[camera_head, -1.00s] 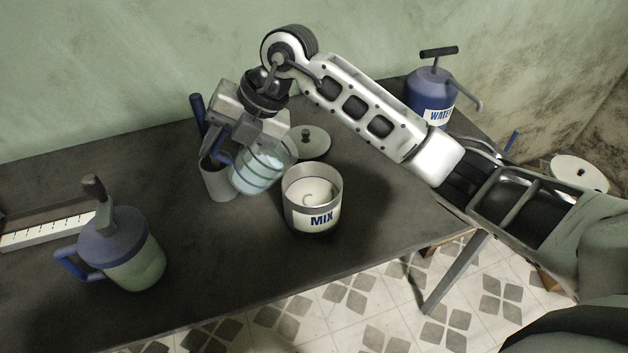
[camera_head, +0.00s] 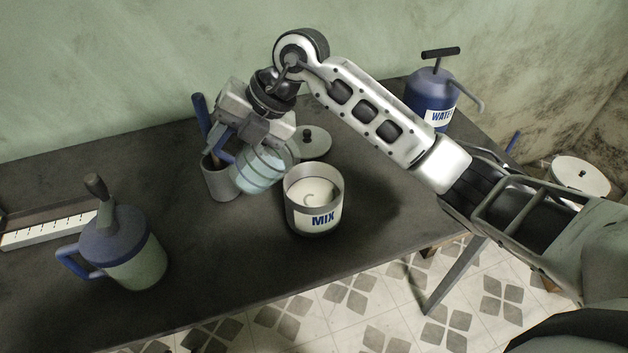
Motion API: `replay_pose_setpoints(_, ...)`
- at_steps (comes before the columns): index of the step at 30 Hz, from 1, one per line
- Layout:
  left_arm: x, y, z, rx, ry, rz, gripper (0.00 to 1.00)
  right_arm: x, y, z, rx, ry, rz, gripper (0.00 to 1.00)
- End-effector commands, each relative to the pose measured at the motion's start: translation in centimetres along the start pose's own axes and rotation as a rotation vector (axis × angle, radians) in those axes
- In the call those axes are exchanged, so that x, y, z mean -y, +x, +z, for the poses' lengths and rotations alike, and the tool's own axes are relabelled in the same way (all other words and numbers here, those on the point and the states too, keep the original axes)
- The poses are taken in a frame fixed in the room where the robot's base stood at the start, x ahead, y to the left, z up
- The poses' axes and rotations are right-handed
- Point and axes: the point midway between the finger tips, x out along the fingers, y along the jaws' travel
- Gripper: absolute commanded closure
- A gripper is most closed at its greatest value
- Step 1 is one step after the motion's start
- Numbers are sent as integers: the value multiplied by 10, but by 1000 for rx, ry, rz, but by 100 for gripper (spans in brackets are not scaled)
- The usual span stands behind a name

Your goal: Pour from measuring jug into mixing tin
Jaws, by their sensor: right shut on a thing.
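The measuring jug (camera_head: 262,172) is clear and banded, with a blue handle on its left side. My right gripper (camera_head: 236,146) is shut on its handle. The jug is tilted, beside the mixing tin and to its left. The mixing tin (camera_head: 315,212) is a pale round tin marked MIX, standing upright on the table. Whitish contents and a small curved mark show inside it. No stream between jug and tin can be seen. My left gripper is not in view.
A lid (camera_head: 313,143) lies behind the tin. A lidded blue-handled pitcher (camera_head: 122,250) stands front left, a WATER can (camera_head: 432,98) back right. The dark table (camera_head: 235,270) is clear in front.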

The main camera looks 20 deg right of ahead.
Motion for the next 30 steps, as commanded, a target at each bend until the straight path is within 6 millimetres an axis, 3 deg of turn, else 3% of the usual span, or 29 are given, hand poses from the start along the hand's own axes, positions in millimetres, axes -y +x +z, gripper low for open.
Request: replay_pose_setpoints(30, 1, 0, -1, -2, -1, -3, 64, -2, -2, 0, -4, -6, 63, 94)
